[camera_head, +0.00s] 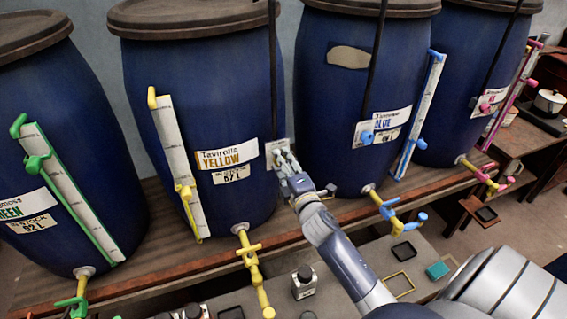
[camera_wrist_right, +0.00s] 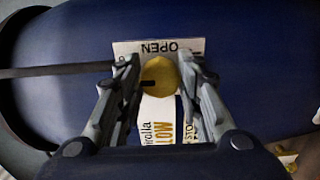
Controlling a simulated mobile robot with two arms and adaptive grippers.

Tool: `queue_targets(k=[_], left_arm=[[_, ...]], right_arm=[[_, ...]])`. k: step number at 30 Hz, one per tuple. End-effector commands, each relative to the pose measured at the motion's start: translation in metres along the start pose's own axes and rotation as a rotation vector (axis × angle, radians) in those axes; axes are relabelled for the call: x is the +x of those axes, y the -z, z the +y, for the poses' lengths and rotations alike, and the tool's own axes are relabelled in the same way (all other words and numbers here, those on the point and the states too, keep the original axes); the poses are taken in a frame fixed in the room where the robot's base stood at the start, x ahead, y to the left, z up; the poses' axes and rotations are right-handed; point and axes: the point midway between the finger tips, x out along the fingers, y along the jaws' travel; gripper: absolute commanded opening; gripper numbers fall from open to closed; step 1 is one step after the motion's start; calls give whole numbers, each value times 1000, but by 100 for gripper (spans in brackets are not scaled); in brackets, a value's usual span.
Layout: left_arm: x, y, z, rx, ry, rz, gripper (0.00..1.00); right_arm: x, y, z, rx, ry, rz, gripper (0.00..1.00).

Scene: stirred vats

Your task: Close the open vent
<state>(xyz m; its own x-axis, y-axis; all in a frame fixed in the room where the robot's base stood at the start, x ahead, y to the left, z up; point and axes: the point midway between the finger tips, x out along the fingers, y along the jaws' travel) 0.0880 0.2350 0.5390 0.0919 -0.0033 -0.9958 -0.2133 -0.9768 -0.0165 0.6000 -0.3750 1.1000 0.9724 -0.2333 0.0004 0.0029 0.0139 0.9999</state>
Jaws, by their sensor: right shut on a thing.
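The vent is a round yellow knob (camera_wrist_right: 161,76) on a white plate (camera_wrist_right: 150,46) marked OPEN, seen upside down in the right wrist view. It is on the side of the blue vat labelled YELLOW (camera_head: 205,110). My right gripper (camera_head: 284,160) is at the right side of that vat, by the white plate (camera_head: 277,146). In the right wrist view its two fingers (camera_wrist_right: 158,82) are on both sides of the knob, shut on it. In the head view the gripper hides the knob. My left gripper is not seen.
Other blue vats, GREEN (camera_head: 50,130), BLUE (camera_head: 345,110) and a pink-fitted one (camera_head: 475,80), stand on the wooden bench (camera_head: 190,270). Gauge tubes and coloured taps jut forward. A capped bottle (camera_head: 304,283) and small trays stand in front. A dark rod runs beside the knob.

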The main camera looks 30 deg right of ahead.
Motion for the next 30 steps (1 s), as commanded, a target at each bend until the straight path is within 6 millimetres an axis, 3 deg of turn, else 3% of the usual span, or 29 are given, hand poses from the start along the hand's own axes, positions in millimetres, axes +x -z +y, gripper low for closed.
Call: queue_targets(k=[8, 9, 11, 23, 30], left_arm=[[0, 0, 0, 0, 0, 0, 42], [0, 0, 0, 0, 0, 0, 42], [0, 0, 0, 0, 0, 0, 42], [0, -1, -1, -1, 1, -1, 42], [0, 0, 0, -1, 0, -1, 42]], right_arm=[[0, 0, 0, -4, 1, 0, 10], [0, 0, 0, -4, 1, 0, 41], [0, 0, 0, -3, 1, 0, 54], [-3, 0, -1, -1, 1, 0, 54], [-36, 0, -2, 0, 3, -1, 54]])
